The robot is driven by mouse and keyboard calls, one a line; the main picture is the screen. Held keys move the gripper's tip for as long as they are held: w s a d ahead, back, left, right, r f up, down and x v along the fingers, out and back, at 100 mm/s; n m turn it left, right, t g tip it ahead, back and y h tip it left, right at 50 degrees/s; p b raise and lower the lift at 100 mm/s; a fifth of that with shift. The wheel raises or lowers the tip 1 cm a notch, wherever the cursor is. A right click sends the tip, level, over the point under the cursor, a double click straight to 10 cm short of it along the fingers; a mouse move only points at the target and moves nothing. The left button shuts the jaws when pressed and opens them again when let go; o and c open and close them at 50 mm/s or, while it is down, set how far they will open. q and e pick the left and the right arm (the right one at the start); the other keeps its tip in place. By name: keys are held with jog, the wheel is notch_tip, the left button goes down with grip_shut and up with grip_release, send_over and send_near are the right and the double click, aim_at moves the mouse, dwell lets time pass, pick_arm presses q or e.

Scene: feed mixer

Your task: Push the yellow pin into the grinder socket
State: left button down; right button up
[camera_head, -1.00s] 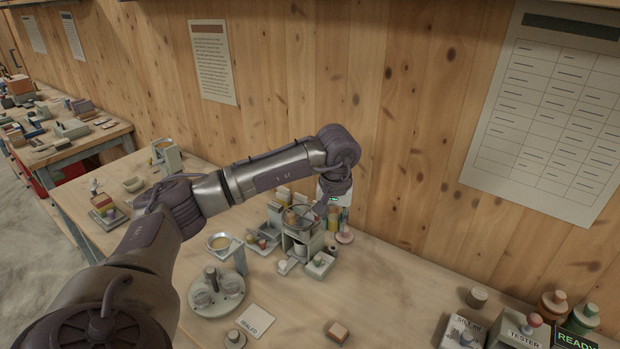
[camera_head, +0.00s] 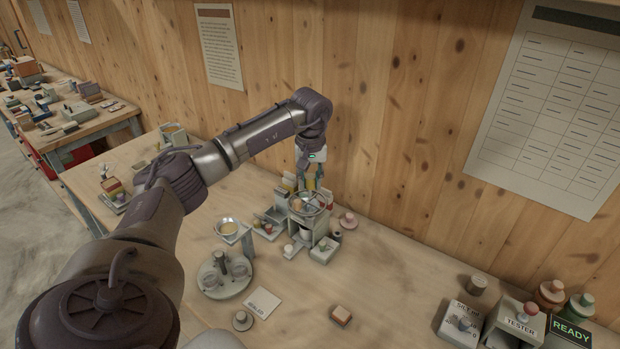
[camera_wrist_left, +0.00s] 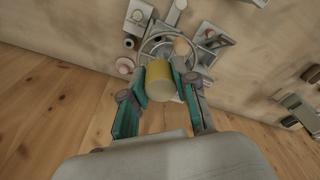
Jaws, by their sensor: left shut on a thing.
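The yellow pin (camera_wrist_left: 159,80) is held between the teal fingers of my left gripper (camera_wrist_left: 161,88) in the left wrist view. In the head view my left gripper (camera_head: 309,178) points down just behind the grinder, and the pin shows only as a small yellow patch (camera_head: 310,184) between its fingers. The grinder (camera_head: 324,228) is a grey stand with a round ring (camera_head: 310,204) on top. The ring also shows in the left wrist view, just beyond the pin. The socket itself I cannot make out. My right gripper is not in view.
Bench to the right is clear up to the tester (camera_head: 515,322).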

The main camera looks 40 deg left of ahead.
aim_at(310, 197)
pick_arm(q)
jog(key=shift+f+b, duration=1.5)
jog(key=shift+f, duration=1.2)
jog(key=shift+f, duration=0.35)
jog(key=shift+s+f, duration=0.1)
dwell(1.3)
jog(key=shift+s+d+f, duration=0.1)
jog(key=shift+f, duration=0.1)
dwell(0.7)
